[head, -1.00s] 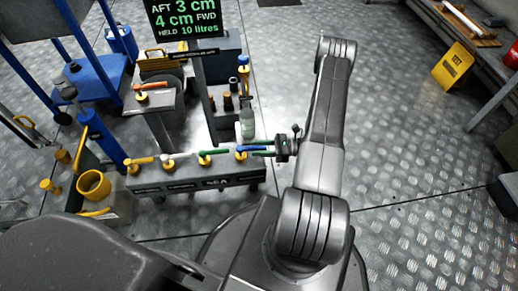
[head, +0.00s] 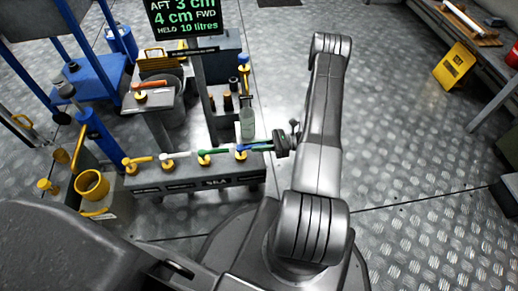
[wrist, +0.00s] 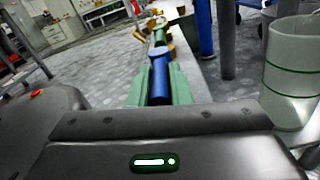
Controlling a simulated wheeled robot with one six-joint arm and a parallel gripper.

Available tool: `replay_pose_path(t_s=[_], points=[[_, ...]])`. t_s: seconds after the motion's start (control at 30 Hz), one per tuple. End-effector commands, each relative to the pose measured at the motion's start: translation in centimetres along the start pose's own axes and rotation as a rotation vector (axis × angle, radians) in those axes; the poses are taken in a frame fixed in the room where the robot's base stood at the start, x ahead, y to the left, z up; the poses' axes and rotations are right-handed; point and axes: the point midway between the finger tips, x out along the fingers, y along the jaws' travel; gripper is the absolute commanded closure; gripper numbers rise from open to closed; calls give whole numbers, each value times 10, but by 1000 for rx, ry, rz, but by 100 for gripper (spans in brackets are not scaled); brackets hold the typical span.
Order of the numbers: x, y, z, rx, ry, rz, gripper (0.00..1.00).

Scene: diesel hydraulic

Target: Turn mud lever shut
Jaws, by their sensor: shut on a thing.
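A row of valve levers stands on a dark manifold bench. My gripper (head: 264,146) is at the right end of this row, with its green fingers on both sides of the blue lever (head: 247,148). In the wrist view the blue lever (wrist: 160,80) lies between the green fingers, which are shut on it. Left of it are a green lever (head: 213,151), a white lever (head: 180,154) and a yellow lever (head: 140,160). I cannot read which lever is labelled mud.
An orange-handled valve (head: 150,86) sits on a pedestal behind the row. A yellow bucket (head: 92,184) is at left. The floor to the right is open, up to a yellow sign (head: 454,65).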

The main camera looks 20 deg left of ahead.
Motion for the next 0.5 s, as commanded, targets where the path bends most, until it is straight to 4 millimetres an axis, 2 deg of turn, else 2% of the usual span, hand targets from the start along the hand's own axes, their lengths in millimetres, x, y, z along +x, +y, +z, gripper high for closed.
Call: replay_pose_path(t_s=[0.27,0.3,0.4,0.5], points=[[0,-1,0,0,5,16,100],[0,-1,0,0,5,16,79],[0,-1,0,0,5,16,61],[0,-1,0,0,4,15,61]])
